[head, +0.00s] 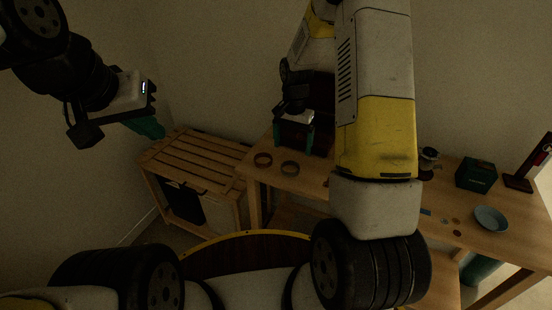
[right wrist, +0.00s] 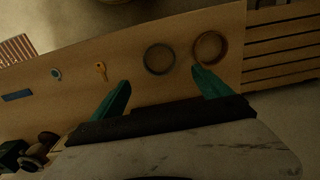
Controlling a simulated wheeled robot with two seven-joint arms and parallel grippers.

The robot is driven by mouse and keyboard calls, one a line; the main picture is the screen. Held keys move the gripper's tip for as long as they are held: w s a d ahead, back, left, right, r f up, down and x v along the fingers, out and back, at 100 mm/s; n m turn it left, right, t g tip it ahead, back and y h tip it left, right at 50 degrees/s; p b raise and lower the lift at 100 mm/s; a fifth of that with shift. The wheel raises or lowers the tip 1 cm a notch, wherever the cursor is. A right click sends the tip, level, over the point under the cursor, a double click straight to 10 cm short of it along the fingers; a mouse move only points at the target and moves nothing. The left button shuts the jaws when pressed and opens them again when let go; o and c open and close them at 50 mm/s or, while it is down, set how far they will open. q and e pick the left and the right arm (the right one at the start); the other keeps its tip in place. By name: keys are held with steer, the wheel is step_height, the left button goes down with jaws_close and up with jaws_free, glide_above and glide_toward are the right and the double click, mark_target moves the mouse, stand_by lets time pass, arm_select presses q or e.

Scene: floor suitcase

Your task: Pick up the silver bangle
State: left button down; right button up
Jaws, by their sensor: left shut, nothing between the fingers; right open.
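The silver bangle (head: 290,174), a greyish ring, lies flat on the wooden table's left part. It also shows in the right wrist view (right wrist: 145,60), dim and dark. My right gripper (head: 294,138) is open, with teal fingers pointing down, behind the bangle in the head view. In the right wrist view, the bangle lies just beyond the gap between the fingertips (right wrist: 161,78), and nothing is held. A browner bangle (head: 263,165) lies beside it, towards the slatted bench; it also shows in the right wrist view (right wrist: 226,48). My left gripper (head: 145,127) is shut and empty, high at the left.
A slatted wooden bench (head: 190,150) stands left of the table. Further right are a green box (head: 476,174), a blue dish (head: 490,218) and a dark stand (head: 520,181). My right arm hides the table's middle.

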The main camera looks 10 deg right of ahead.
mark_target(291, 170)
step_height(291, 170, down, 8)
steer(key=shift+a+f, duration=0.1)
stand_by(0.4)
steer(key=shift+c, duration=0.2)
steer(key=c, duration=1.4)
